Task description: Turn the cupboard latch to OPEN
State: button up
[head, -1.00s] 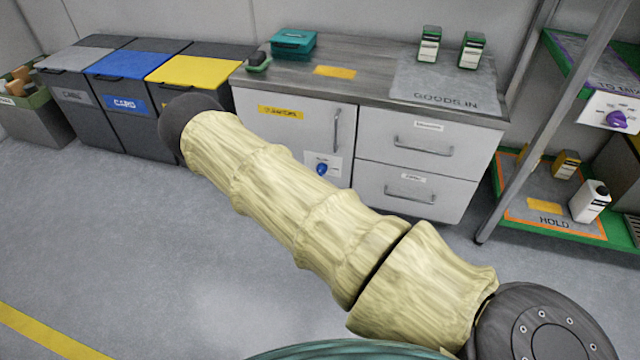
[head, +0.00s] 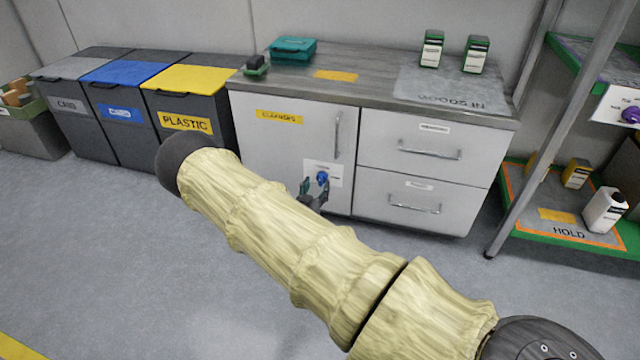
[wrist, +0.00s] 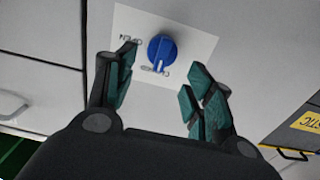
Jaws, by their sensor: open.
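The cupboard latch is a blue knob (head: 322,178) on a white plate (head: 334,170) low on the cupboard door (head: 285,150). My gripper (head: 314,190) is at the door in front of the knob. In the wrist view my gripper (wrist: 160,82) is open, with one teal-padded finger to each side of the knob and a gap on both sides. I cannot tell its exact distance from the knob.
The door handle (head: 337,135) is above the latch. Drawers (head: 425,190) are to the right. Lidded bins (head: 190,110) stand left of the cupboard. A shelf rack (head: 510,170) stands at the far right. The floor in front is clear.

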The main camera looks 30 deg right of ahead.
aim_at(320, 180)
jog(key=shift+b+x, duration=0.7)
jog(key=shift+x, duration=1.7)
jog(key=shift+c, duration=0.2)
grip_shut()
